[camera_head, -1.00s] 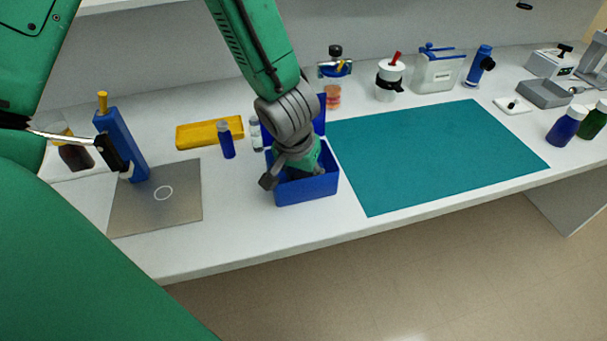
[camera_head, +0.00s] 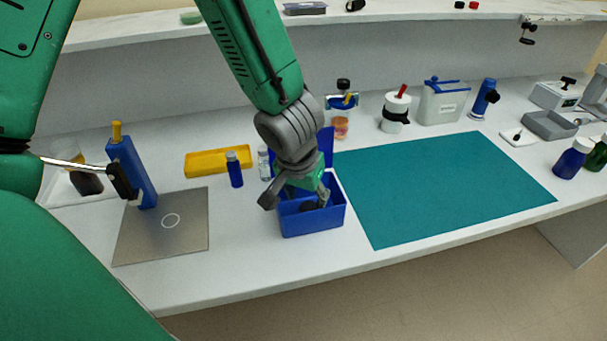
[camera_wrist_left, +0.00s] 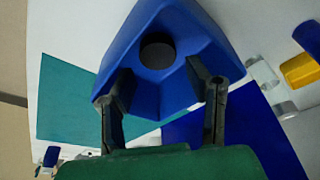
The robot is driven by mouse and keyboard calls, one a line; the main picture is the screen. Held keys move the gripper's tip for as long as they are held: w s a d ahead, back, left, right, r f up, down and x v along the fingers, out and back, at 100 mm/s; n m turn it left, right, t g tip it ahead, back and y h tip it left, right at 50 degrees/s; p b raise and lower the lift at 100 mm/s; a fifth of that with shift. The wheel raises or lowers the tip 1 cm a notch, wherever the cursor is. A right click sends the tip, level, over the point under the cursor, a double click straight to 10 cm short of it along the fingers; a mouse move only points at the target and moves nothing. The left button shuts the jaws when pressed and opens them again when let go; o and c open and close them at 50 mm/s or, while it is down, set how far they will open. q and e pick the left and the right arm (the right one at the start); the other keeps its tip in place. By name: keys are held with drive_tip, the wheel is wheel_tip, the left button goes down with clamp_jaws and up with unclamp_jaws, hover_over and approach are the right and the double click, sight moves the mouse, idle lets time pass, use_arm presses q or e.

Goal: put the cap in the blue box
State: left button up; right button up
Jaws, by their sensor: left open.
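The blue box (camera_head: 313,222) stands on the white bench with its lid raised at the back. A dark round cap (camera_wrist_left: 157,50) lies inside it, on the box floor in the left wrist view. In the head view the cap (camera_head: 308,206) shows only partly, below the fingers. My left gripper (camera_head: 296,198) is over the box opening with its fingers apart and nothing between them. In the left wrist view the left gripper (camera_wrist_left: 160,92) has its fingers spread, apart from the cap. My right gripper is not in view.
A blue-capped vial (camera_head: 235,170), a clear vial (camera_head: 265,165) and a yellow tray (camera_head: 218,160) stand left of the box. A teal mat (camera_head: 440,190) lies clear to the right.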

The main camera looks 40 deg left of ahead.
use_arm(q)
drive_tip(key=p+v, duration=0.2)
drive_tip(key=v, duration=0.5)
drive_tip(key=shift+r, duration=0.3)
drive_tip(key=shift+s, duration=0.15)
